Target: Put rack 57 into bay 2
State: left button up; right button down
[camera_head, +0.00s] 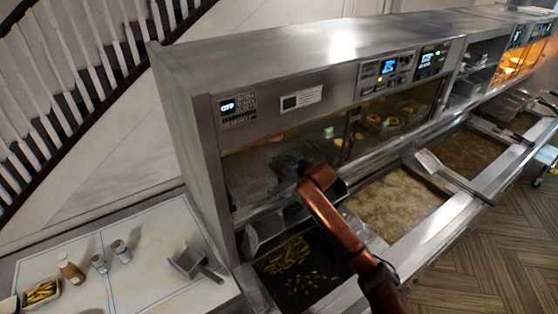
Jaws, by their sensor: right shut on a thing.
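My right arm (340,228), copper-coloured, comes up from the bottom and bends at the front of the steel cabinet. My right gripper (287,163) is inside the cabinet's left opening, small, dark and partly hidden by the arm. It is shut on what looks like a grey wire rack (250,183) on the opening's left side; their contact is not clear. No number is readable on the rack. The bays are the glass-fronted openings, with yellow food in the middle one (385,122); I cannot tell which is bay 2. My left gripper is not in view.
Lit panels (390,67) sit above the openings. A white counter (150,255) at left holds bottles, a scoop (190,263) and a fries tray. The wooden floor (490,255) is clear.

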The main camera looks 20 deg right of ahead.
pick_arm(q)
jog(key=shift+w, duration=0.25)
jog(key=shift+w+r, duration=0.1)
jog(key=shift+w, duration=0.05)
pick_arm(e)
jog(key=shift+f, duration=0.45)
jog(key=c, duration=2.1)
grip_release()
